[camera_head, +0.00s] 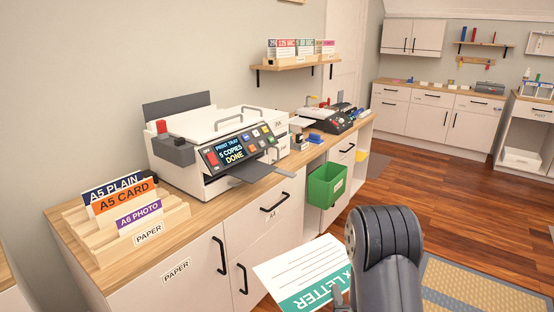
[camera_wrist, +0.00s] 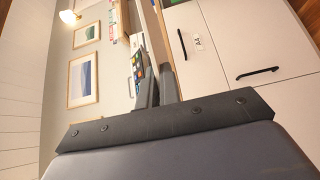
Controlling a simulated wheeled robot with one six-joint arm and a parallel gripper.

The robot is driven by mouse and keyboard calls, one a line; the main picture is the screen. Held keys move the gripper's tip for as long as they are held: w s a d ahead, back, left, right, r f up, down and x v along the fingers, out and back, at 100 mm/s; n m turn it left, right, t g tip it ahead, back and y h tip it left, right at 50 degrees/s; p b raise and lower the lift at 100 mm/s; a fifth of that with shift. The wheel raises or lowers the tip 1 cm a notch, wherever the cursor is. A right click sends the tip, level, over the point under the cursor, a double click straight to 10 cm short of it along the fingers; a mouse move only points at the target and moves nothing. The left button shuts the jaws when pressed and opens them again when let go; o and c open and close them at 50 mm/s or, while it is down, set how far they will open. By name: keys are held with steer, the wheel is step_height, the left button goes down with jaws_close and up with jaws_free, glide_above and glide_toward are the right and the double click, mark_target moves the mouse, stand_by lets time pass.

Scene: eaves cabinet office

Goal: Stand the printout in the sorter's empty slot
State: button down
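The printout is a white sheet (camera_head: 300,262) with printed lines and a green band whose visible lettering reads "LETTER", upside down. It hangs in the air in front of the cabinet, tilted. My gripper (camera_head: 340,298) is shut on its edge at the right, with the arm partly covering the sheet. In the wrist view my gripper's fingers (camera_wrist: 160,88) are close together and the sheet cannot be made out. The wooden sorter (camera_head: 88,243), labelled PAPER, stands on the counter at the left, apart from the gripper. It holds A5 PLAIN, A5 CARD and A6 PHOTO cards; I cannot tell exactly which slot is empty.
A white printer (camera_head: 205,180) stands behind the sorter, its grey output tray (camera_head: 262,171) jutting over the counter. A green bin (camera_head: 326,186) hangs on the cabinet front. A wall shelf (camera_head: 290,66) holds upright cards.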

step_height(320, 180, up, 14)
steer(key=w+p, duration=0.1)
steer(key=p, duration=1.4)
steer(key=shift+w+p, duration=0.3)
steer(key=shift+p, duration=0.05)
